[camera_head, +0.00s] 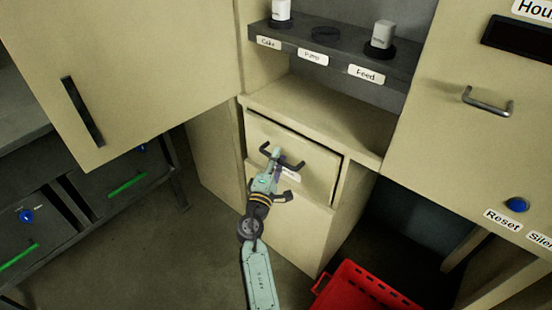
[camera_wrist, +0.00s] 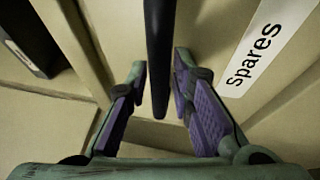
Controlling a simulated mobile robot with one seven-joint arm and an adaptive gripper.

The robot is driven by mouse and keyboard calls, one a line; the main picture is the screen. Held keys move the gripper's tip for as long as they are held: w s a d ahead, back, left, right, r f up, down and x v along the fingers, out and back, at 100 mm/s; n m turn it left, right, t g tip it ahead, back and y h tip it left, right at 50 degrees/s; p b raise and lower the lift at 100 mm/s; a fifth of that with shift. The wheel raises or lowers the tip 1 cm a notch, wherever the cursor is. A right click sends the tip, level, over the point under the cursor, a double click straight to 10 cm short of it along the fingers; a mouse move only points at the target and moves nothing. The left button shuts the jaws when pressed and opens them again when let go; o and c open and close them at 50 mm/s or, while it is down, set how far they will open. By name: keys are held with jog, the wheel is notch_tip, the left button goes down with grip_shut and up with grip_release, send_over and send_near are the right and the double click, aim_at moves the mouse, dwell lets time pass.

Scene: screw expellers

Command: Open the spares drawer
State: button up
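The spares drawer (camera_head: 318,172) is a beige front in the middle cabinet, with a dark gap along its top and right edges. I cannot tell whether it stands slightly out. Its dark bar handle (camera_head: 268,150) runs across the front. The white label reading "Spares" (camera_wrist: 268,45) is beside the handle in the wrist view. My gripper (camera_head: 279,161) is at the handle. In the wrist view its two purple-padded fingers are open, one on each side of the dark handle (camera_wrist: 160,40), with visible gaps. My gripper hides part of the drawer front and label in the head view.
A shelf (camera_head: 340,60) with labels "Cake", "Pump" and "Feed" is above the drawer. A large beige panel with a dark handle (camera_head: 83,111) is at left. A red crate (camera_head: 365,290) stands on the floor at lower right. Open floor (camera_head: 170,255) lies left of my arm.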

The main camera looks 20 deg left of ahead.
grip_shut()
dwell(0.6)
jog(key=s+a+b, duration=0.3)
jog(key=s+a, duration=0.1)
jog(key=s, duration=0.8)
jog(key=s+a+b, duration=0.3)
jog(key=s+a, duration=0.2)
jog(key=s, duration=0.8)
jog(key=shift+s, duration=0.3)
jog(key=shift+a, duration=0.1)
grip_release()
